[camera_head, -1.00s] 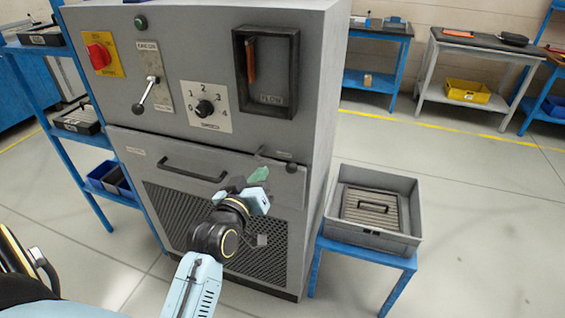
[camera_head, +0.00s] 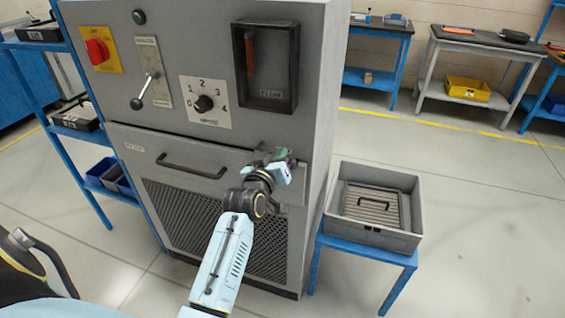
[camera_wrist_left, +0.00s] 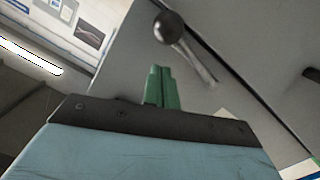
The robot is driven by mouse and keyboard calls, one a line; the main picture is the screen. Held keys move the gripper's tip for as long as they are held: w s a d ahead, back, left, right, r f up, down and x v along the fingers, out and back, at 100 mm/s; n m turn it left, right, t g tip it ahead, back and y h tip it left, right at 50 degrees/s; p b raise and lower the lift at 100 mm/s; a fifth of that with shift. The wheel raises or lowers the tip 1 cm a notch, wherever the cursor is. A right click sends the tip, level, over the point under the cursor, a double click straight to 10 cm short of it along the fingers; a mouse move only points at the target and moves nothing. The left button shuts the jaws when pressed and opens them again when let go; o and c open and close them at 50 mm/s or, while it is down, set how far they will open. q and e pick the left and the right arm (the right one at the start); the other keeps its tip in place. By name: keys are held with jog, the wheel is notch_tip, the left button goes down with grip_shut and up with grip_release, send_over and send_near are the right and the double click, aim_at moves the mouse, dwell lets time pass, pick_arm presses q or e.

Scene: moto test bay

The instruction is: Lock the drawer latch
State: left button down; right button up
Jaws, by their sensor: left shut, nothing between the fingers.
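The grey drawer front (camera_head: 135,145) is closed in the cabinet and has a dark bar handle (camera_head: 190,168). The latch at its upper right is mostly hidden behind my gripper in the head view. In the left wrist view the latch lever shows as a metal rod with a dark ball knob (camera_wrist_left: 169,27). My left gripper (camera_head: 282,154) is at the drawer's upper right corner. Its green fingertips (camera_wrist_left: 161,88) are shut and empty, just beside the lever in the wrist view; whether they touch it I cannot tell. My right gripper is not in view.
A grey bin (camera_head: 372,236) stands on a blue stand at right. Open floor lies beyond it.

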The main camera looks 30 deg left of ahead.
pick_arm(q)
jog(key=shift+w+d+f, duration=0.2)
jog(key=shift+d+f, duration=0.2)
jog(key=shift+f, duration=0.4)
